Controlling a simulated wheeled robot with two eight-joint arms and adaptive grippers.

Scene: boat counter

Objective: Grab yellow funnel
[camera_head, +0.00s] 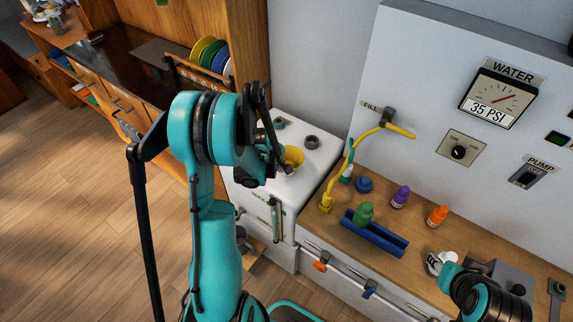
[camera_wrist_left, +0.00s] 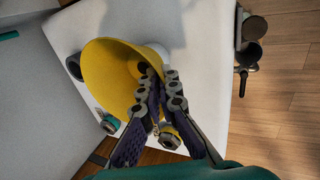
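The yellow funnel (camera_head: 293,156) is on the white appliance top, partly hidden by my left gripper (camera_head: 272,160). In the left wrist view, the funnel (camera_wrist_left: 103,75) shows its wide mouth. My left gripper (camera_wrist_left: 160,88) is at its right side, with one finger overlapping the mouth and the other by the outer edge. The fingertips look close together, but I cannot tell whether they grip the funnel wall. Part of my right arm shows at the lower right in the head view; its fingers cannot be made out.
Dark round knobs (camera_head: 312,142) stand on the white top. To the right, a wooden counter (camera_head: 330,232) holds a blue tray (camera_head: 385,238), a green bottle (camera_head: 363,214), a purple bottle (camera_head: 400,197), and an orange bottle (camera_head: 437,215).

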